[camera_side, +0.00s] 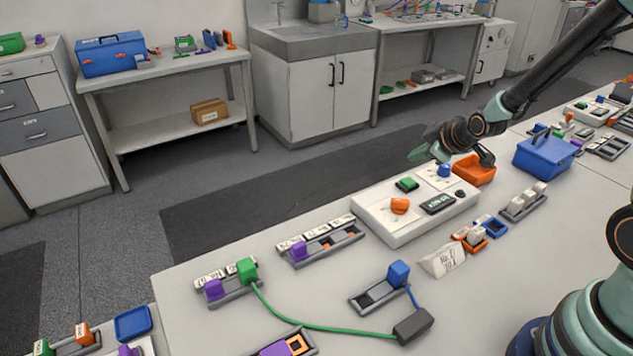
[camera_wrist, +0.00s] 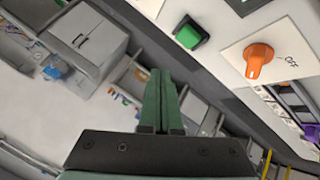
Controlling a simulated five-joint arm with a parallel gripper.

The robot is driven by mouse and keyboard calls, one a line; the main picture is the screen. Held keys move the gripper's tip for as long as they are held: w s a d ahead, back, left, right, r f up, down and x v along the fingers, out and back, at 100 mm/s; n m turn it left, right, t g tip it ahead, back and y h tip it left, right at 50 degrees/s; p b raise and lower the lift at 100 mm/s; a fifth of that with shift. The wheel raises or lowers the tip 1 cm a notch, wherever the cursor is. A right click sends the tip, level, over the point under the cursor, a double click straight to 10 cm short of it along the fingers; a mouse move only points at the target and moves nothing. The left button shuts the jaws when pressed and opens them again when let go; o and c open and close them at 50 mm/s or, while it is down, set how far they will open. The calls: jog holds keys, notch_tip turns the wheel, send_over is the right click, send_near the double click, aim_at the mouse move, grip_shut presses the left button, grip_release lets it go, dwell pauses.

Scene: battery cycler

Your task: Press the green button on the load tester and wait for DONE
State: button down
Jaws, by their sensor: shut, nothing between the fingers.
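The load tester (camera_side: 385,226) is a white box on the bench in the side view. Its green button (camera_side: 407,184) sits in a dark frame near the back edge, with an orange knob (camera_side: 399,206) in front and a small dark display (camera_side: 438,204) to the right; the display text is too small to read.
A blue knob (camera_side: 443,171) stands on the tester's back right. An orange bin (camera_side: 474,170) and a blue box (camera_side: 545,153) stand to the right. Slotted trays with coloured blocks, a white label stand (camera_side: 442,261) and a green cable (camera_side: 320,326) lie in front.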

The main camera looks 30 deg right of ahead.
aim_at(413, 184)
jog(key=shift+f, duration=2.1)
jog(key=shift+f, duration=0.1)
dwell(0.4)
jog(key=shift+d+f, duration=0.1)
jog(key=shift+f, duration=0.2)
jog(key=shift+f, duration=0.5)
dwell(0.9)
jog(key=shift+r, duration=0.9)
jog(key=shift+r, duration=2.5)
jog(key=shift+r, duration=0.1)
